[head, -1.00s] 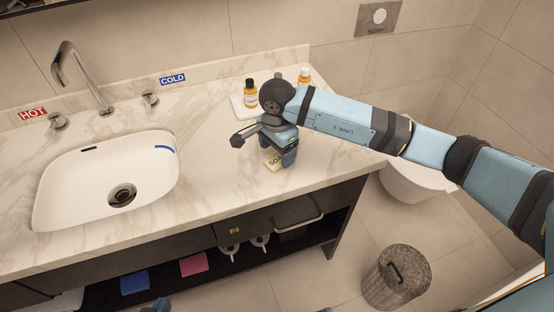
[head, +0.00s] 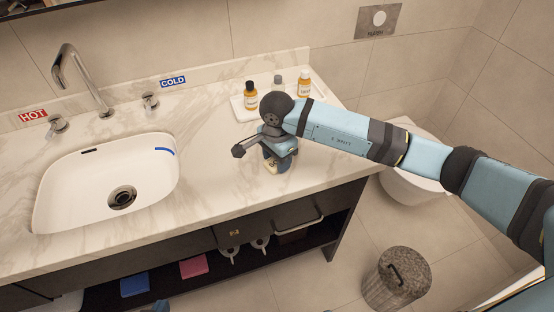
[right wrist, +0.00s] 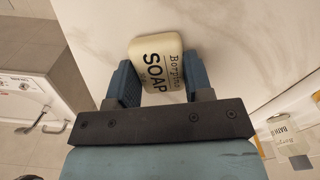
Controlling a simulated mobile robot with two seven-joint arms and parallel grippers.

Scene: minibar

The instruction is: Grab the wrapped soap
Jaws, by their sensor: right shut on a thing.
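The wrapped soap (right wrist: 157,66) is a cream block with dark "SOAP" lettering. In the right wrist view it sits between the two blue fingers of my right gripper (right wrist: 158,85), which is shut on it. In the head view a small part of the soap (head: 271,167) shows under my right gripper (head: 277,163), near the front edge of the marble counter (head: 215,185); the gripper hides most of it. A small blue piece of my left gripper (head: 161,305) shows at the bottom edge; its fingers cannot be made out.
A white tray (head: 238,106) with several small bottles stands behind my right gripper. The sink (head: 60,205) is at the left. Below the counter are a drawer and a shelf with folded cloths; a bin (head: 395,280) stands on the floor.

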